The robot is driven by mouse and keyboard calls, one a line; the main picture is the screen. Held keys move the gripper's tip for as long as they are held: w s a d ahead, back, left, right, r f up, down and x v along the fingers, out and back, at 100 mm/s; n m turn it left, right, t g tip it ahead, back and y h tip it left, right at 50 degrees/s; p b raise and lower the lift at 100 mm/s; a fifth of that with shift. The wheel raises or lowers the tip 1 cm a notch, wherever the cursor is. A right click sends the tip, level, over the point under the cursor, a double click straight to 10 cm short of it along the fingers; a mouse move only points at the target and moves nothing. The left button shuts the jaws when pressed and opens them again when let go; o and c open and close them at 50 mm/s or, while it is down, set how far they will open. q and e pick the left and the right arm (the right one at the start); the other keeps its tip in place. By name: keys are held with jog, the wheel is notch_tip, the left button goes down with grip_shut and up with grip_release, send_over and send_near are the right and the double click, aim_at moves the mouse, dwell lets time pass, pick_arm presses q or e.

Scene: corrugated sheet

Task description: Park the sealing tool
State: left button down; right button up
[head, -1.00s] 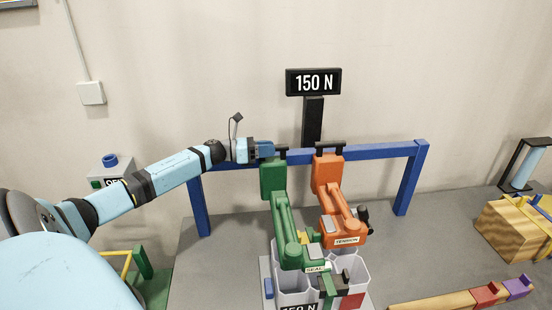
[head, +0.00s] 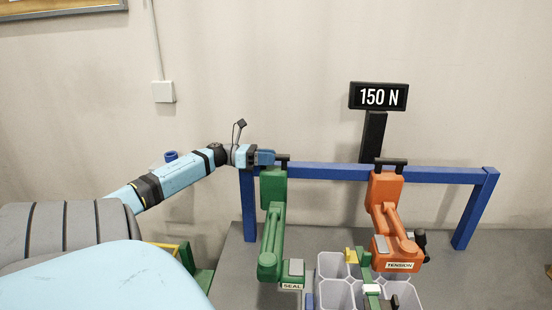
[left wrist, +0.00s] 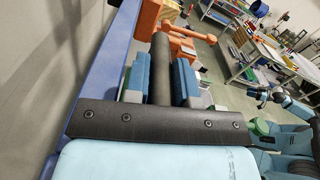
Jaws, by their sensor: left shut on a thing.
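The green sealing tool (head: 271,220), labelled SEAL, hangs upright in front of the blue rail near its left post. My left gripper (head: 265,157) is shut on the black handle at its top. In the left wrist view the black handle (left wrist: 162,68) lies between the two blue fingers. The orange tension tool (head: 385,215) is at the rail to the right, apart from the green one. What my right arm's end (left wrist: 263,97) is doing is too small to tell in the left wrist view; it is not in the head view.
The blue rail (head: 330,172) runs along the wall, with a 150 N display (head: 379,97) behind it. A white divided bin (head: 335,293) stands on the grey bench, below and between the tools. Bare bench lies around the right post.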

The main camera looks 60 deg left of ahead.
pick_arm(q)
jog(key=shift+a, duration=0.1)
jog(key=c, duration=1.2)
grip_release()
jog(key=shift+s, duration=0.1)
jog(key=shift+o, duration=1.2)
jog(key=shift+s+a, duration=0.1)
jog(key=b+v, duration=0.2)
jog(key=v, duration=1.2)
jog(key=shift+b, duration=0.35)
jog(key=shift+s, duration=0.15)
